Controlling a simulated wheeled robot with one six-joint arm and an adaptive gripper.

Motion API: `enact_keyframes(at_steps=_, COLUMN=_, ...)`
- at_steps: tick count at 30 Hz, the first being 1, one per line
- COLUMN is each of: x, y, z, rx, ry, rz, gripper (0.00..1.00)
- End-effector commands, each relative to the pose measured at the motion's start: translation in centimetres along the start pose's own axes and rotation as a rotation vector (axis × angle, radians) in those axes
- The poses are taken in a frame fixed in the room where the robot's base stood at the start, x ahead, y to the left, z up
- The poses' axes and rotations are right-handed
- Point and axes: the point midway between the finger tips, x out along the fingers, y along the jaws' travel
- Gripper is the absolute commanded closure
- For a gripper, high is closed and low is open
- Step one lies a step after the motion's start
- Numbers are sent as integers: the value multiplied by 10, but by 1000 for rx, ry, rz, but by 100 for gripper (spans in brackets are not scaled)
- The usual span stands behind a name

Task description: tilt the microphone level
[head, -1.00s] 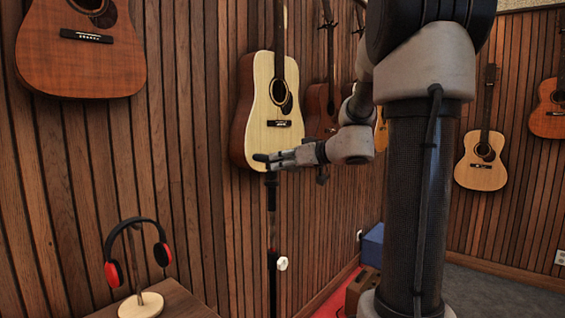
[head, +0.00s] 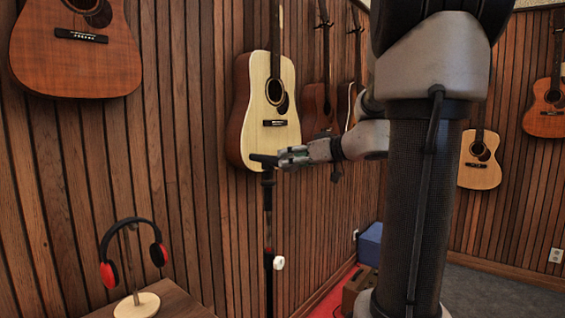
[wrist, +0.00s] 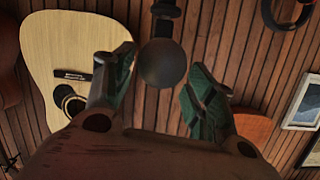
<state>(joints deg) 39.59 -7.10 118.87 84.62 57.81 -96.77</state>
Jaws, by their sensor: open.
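The microphone (head: 262,160) is a small dark shape on top of a thin black stand (head: 268,225) in the head view. It looks close to level there, with a slight tilt. In the wrist view the round dark head of the microphone (wrist: 163,66) lies between the fingertips, with its clip end above it. My gripper (head: 284,157) comes in from the right at the microphone's height. In the wrist view my gripper (wrist: 160,84) is open, its green pads apart on both sides of the microphone head. I see a gap on each side.
Guitars hang on the slatted wall; a pale one (head: 268,105) is behind the microphone in the head view. Headphones (head: 132,255) on a round-based holder stand on a wooden table (head: 180,300) at the lower left. A blue box (head: 370,243) lies on the floor.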

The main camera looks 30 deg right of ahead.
Motion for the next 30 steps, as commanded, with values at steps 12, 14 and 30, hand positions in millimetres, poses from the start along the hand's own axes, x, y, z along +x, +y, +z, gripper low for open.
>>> enact_keyframes(at_steps=12, x=-64, y=0, z=1, rx=0, ry=0, rz=2, gripper=44)
enact_keyframes(at_steps=14, x=-65, y=0, z=1, rx=0, ry=0, rz=0, gripper=44)
enact_keyframes(at_steps=30, x=-65, y=0, z=1, rx=14, ry=-1, rz=0, gripper=44)
